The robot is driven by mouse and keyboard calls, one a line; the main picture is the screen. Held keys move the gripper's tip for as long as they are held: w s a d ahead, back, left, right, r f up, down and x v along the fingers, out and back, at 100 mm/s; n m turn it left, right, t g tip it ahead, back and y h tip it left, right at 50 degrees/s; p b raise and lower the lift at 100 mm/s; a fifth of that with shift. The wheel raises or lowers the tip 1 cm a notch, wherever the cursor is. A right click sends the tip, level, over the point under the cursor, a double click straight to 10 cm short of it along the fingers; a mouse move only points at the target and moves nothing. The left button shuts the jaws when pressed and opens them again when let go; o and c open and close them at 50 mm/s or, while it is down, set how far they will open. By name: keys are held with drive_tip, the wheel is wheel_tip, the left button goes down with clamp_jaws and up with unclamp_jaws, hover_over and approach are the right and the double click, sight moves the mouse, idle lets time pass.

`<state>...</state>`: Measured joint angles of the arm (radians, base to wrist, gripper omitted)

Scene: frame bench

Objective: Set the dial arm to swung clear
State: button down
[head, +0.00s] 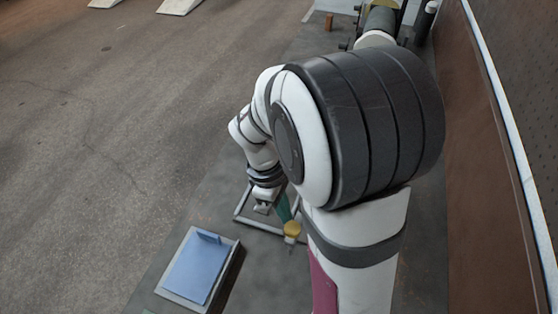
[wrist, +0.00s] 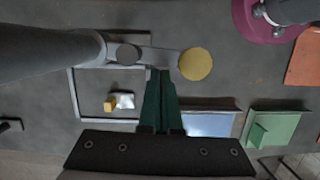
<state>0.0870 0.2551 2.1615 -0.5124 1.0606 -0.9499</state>
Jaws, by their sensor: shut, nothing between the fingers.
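The dial arm is a grey bar (wrist: 158,58) with a round dark cap towards its left end and a yellow disc knob (wrist: 195,64) at its right end. It lies along the top edge of a square grey frame (wrist: 76,98) in the wrist view. The knob (head: 292,229) also shows in the head view, by the frame's near corner; my arm hides much of the rest. My gripper (wrist: 160,73) has dark green fingers, shut and empty. Their tips are at the bar's near side, left of the knob; I cannot tell whether they touch it.
A yellow cube (wrist: 110,105) and a small silvery block (wrist: 124,101) are inside the frame outline. A blue panel (head: 201,268) in a pale tray is nearby. In the wrist view, a green plate (wrist: 283,134) and an orange plate (wrist: 304,58) lie to the right.

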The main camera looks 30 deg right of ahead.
idle(0.6)
drive_tip(key=w+a+r, duration=0.4)
drive_tip(key=r, duration=0.5)
drive_tip(key=shift+w+r, duration=0.35)
drive_tip(key=shift+w, duration=0.05)
